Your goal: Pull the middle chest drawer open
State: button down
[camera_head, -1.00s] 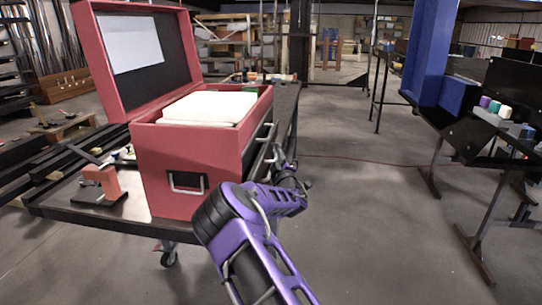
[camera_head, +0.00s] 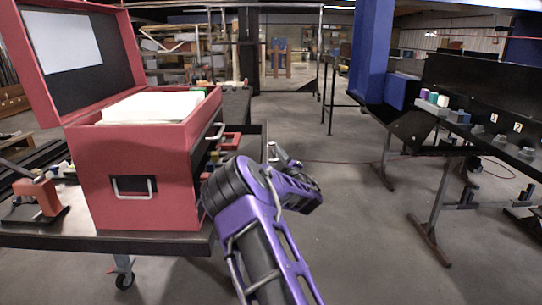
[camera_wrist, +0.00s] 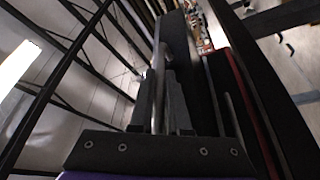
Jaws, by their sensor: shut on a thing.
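The red tool chest (camera_head: 140,172) stands on a dark table with its lid up. Its drawer side faces right. A drawer (camera_head: 231,141) below the upper handle (camera_head: 215,131) sticks out to the right, with small coloured things inside. Its lower part is hidden by my arm, so I cannot tell how many drawers lie beneath. My gripper (camera_head: 273,152) is at the outer end of this drawer, partly hidden by the wrist. In the wrist view, my gripper (camera_wrist: 164,86) is shut on the silver drawer handle (camera_wrist: 158,62), in front of the dark drawer front (camera_wrist: 181,50).
The chest's top holds a pale block (camera_head: 158,106). A red-and-black device (camera_head: 38,198) stands at the table's left. A black workbench (camera_head: 455,143) with coloured pots stands at the right. The floor (camera_head: 340,215) between table and bench is clear.

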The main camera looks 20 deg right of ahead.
jog(key=c, duration=1.2)
grip_release()
jog(key=shift+o, duration=0.2)
jog(key=v, duration=1.7)
jog(key=shift+s+b, duration=0.25)
jog(key=shift+b, duration=0.05)
jog(key=shift+a, duration=0.1)
